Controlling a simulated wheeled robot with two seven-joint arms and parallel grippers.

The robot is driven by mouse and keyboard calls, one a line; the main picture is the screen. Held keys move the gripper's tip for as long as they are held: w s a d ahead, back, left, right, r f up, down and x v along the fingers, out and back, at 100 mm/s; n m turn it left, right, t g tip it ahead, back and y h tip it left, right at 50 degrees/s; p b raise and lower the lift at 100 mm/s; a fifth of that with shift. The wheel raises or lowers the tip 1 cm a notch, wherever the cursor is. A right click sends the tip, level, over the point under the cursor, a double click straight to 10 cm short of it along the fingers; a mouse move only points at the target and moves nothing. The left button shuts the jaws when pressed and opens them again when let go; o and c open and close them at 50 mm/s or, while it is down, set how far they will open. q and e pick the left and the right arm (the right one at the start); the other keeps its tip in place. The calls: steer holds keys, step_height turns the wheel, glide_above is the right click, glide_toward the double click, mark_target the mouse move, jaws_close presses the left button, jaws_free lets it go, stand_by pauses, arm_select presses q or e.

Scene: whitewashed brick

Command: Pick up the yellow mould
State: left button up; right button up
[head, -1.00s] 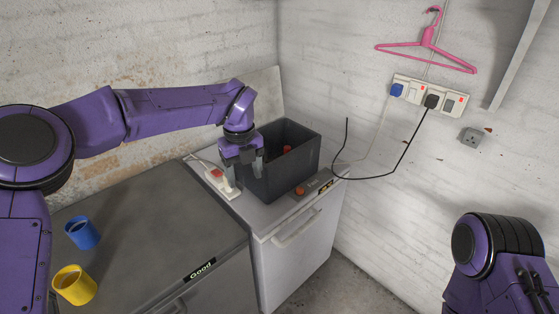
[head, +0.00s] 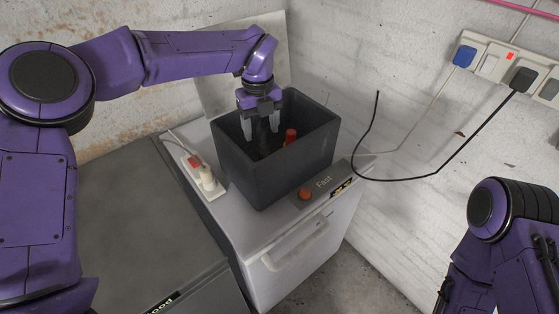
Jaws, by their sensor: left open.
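No yellow mould shows in the head view now; a yellow cup-like thing stood at the lower left in the earlier frame, outside this view. My left gripper (head: 262,133) is open, pointing down, with its fingertips at or just inside the mouth of a dark grey bin (head: 272,185). Something dark shows between and behind the fingers; I cannot tell what it is. A red thing (head: 290,136) stands in the bin just right of the gripper. Of my right arm only purple links show at the lower right; its gripper is out of view.
A power strip (head: 204,178) with a plug lies left of the bin. A dark grey top (head: 130,225) at left is clear where visible. A black cable (head: 400,178) hangs at right.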

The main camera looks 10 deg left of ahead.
mark_target(264, 151)
arm_select(q)
steer(key=f+p, duration=0.1)
steer(key=f, duration=0.2)
steer(key=f+p, duration=0.1)
steer(key=f, duration=0.3)
steer(key=f+p, duration=0.1)
steer(key=f, duration=0.2)
steer(key=shift+d+f+p, duration=0.3)
steer(key=shift+p, duration=0.1)
steer(key=shift+w+f, duration=0.1)
steer(key=shift+f, duration=0.05)
jaws_close()
